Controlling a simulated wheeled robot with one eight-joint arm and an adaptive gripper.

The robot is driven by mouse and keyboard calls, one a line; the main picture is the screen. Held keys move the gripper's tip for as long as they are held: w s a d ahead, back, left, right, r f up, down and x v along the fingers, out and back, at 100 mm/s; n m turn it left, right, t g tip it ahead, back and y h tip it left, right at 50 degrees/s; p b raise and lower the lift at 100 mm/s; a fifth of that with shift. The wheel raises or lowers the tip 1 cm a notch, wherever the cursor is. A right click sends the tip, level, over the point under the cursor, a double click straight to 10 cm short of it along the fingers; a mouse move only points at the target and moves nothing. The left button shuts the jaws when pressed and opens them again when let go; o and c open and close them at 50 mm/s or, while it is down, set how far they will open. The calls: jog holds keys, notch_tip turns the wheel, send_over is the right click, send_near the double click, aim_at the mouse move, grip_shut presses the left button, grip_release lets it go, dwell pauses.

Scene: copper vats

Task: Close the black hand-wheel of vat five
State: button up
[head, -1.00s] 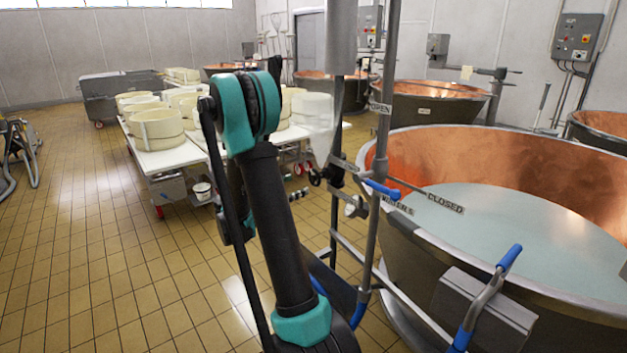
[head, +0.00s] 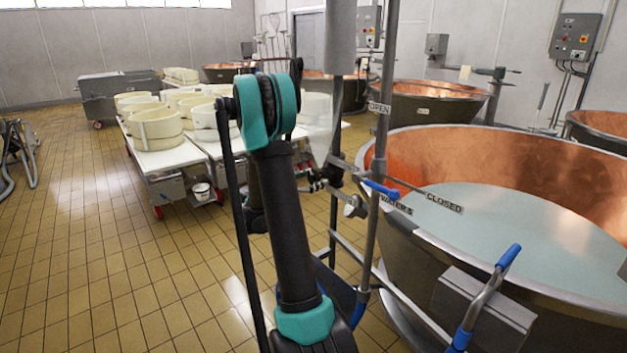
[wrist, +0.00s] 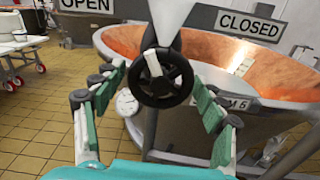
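The black hand-wheel (wrist: 160,77) is in the middle of the wrist view, facing me, with a pale strip across its rim at the upper left. My gripper (wrist: 158,88) is open, with teal-padded fingers on the left and right of the wheel, apart from it. An OPEN sign (wrist: 87,6) is at the upper left and a CLOSED sign (wrist: 249,24) at the upper right. The copper-lined vat (head: 410,150) stands at right in the head view. In the head view my arm hides most of the gripper, and I cannot make out the wheel clearly.
A blue-gripped rail (head: 490,290) stands in front. White tables with moulds (head: 158,162) are behind at left. The tiled floor (head: 110,255) at left is clear.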

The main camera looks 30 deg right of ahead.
jog(key=c, duration=0.8)
jog(key=shift+c, duration=0.2)
jog(key=shift+m, duration=0.4)
jog(key=m, duration=0.3)
jog(key=shift+w+m, duration=0.1)
jog(key=shift+m, duration=0.2)
jog(key=m, duration=0.4)
jog(key=shift+m, duration=0.3)
jog(key=m, duration=0.4)
jog(key=shift+r, duration=0.1)
jog(key=shift+m, duration=1.9)
